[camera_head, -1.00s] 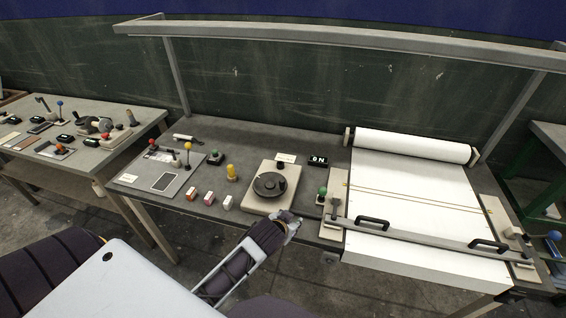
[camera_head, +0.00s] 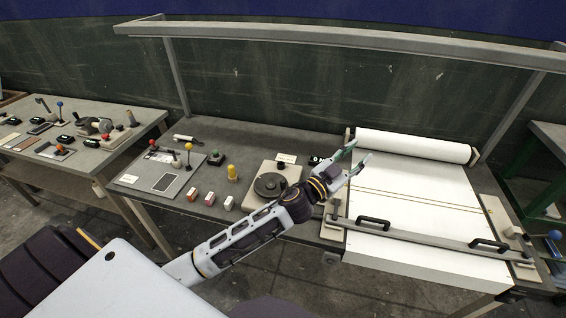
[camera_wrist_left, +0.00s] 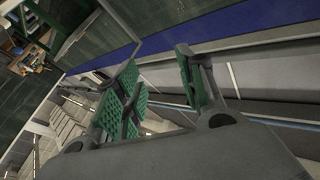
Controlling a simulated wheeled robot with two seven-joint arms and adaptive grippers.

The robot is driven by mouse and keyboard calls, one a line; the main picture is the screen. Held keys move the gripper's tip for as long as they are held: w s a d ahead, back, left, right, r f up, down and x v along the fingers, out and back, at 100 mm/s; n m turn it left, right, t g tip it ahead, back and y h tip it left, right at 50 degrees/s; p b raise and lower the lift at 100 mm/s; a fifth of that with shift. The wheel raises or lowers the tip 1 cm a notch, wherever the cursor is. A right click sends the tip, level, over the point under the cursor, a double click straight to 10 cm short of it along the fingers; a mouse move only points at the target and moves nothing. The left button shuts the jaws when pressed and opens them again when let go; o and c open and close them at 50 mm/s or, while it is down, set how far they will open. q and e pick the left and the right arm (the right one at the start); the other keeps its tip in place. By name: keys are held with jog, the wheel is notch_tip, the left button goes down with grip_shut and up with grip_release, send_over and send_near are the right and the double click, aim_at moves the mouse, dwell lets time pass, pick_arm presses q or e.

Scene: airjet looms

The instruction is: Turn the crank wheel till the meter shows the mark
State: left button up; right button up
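The crank wheel (camera_head: 268,186) is a dark round disc on a pale base plate (camera_head: 256,206) on the middle bench. A small black knob stands at its far side. The meter is a small black display (camera_head: 314,160) behind and right of the wheel. My left arm partly covers it, so its full reading is hidden. My left gripper (camera_head: 362,152) is past the wheel to its right, raised near the white roll. Its fingers are apart and empty. The left wrist view shows the green-padded fingers (camera_wrist_left: 160,78) spread with nothing between them. My right gripper is not in view.
A white sheet machine with a roll (camera_head: 415,145) and a black-handled bar (camera_head: 430,234) fills the bench's right side. An overhead rail (camera_head: 340,42) crosses above.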

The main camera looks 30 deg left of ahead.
pick_arm(q)
jog(key=s+d+r+m+g+h, duration=0.2)
jog(key=d+r+m+g+h, duration=0.15)
jog(key=d+m+h, duration=0.3)
jog(key=s+d+f+m+g+h, duration=0.1)
jog(key=s+d+f+m+g, duration=0.2)
jog(key=f+m+g, duration=0.6)
jog(key=w+a+f+n+g+y, duration=0.1)
jog(key=a+f+g+y, duration=0.2)
jog(key=a+y, duration=0.35)
jog(key=w+a+f+n+g+y, duration=0.1)
jog(key=w+a+f+g+y, duration=0.2)
jog(key=a, duration=0.7)
jog(key=a+n+y, duration=0.1)
jog(key=a+y, duration=0.1)
jog(key=a, duration=0.3)
jog(key=a+n+y, duration=0.1)
jog(key=a+y, duration=0.1)
jog(key=a, duration=0.3)
jog(key=a+r+n+y, duration=0.1)
jog(key=a+y, duration=0.1)
jog(key=a, duration=0.3)
jog(key=shift+s+a, duration=0.2)
jog(key=shift+s, duration=0.1)
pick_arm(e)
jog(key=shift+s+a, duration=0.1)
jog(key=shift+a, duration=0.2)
